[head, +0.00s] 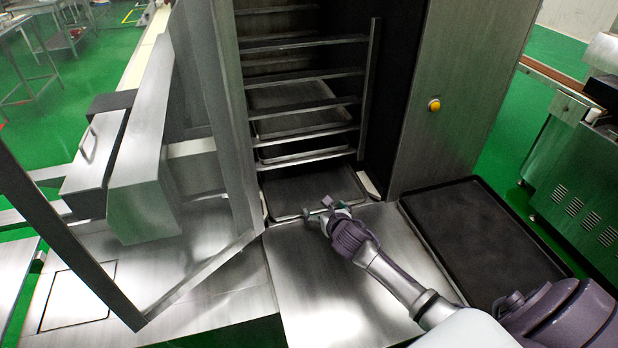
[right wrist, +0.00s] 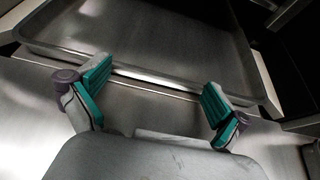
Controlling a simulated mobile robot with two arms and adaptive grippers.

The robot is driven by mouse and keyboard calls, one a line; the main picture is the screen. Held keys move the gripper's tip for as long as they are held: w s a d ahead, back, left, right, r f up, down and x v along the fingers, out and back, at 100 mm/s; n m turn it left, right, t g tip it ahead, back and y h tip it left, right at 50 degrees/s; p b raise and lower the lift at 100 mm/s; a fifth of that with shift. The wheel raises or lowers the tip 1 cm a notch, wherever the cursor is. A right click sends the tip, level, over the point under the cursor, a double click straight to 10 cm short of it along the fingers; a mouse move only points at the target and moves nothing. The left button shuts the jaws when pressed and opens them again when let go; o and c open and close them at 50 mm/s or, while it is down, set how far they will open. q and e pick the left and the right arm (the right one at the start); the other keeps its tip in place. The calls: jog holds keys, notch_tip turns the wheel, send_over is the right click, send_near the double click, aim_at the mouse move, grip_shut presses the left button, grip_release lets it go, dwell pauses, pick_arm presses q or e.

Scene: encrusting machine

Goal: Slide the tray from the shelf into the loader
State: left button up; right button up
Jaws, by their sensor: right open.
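A dark, flat tray (head: 310,188) with a raised rim lies low in the mouth of the loader (head: 300,75), a tall steel cabinet with several horizontal rails. Its near edge meets the steel shelf (head: 345,285) in front. In the right wrist view the tray (right wrist: 150,30) fills the top, its near rim running across. My right gripper (head: 318,210) is at that near rim; in the right wrist view its teal fingers (right wrist: 155,92) are spread wide, with nothing between them. Whether the fingertips touch the rim I cannot tell. My left gripper is not in view.
Other trays (head: 295,105) sit on the rails above. A black tray-like surface (head: 480,240) lies right of the shelf, below a panel with a yellow button (head: 434,104). A steel frame (head: 60,230) and box-shaped machine parts (head: 140,150) stand left. The shelf's front part is clear.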

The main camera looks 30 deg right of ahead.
jog(key=shift+w+d+f, duration=0.1)
jog(key=shift+w+d, duration=0.05)
jog(key=shift+w, duration=0.35)
jog(key=shift+w+d+b, duration=0.2)
jog(key=shift+w, duration=0.4)
jog(key=shift+w+d+b, duration=0.15)
jog(key=shift+w+b, duration=0.05)
jog(key=shift+w, duration=0.4)
jog(key=b, duration=0.3)
send_near(309, 179)
jog(key=x, duration=0.3)
jog(key=shift+w+f, duration=0.2)
jog(key=shift+f, duration=0.15)
jog(key=shift+w+d+b, duration=0.2)
jog(key=shift+w+b, duration=0.15)
jog(key=shift+w, duration=0.4)
jog(key=shift+w+d+b, duration=0.15)
jog(key=shift+w+b, duration=0.2)
jog(key=shift+w, duration=0.45)
jog(key=shift+w+d+b, duration=0.2)
jog(key=shift+w+b, duration=0.15)
jog(key=shift+w, duration=0.4)
jog(key=shift+w+d, duration=0.15)
jog(key=shift+w, duration=0.4)
jog(key=shift+r, duration=0.1)
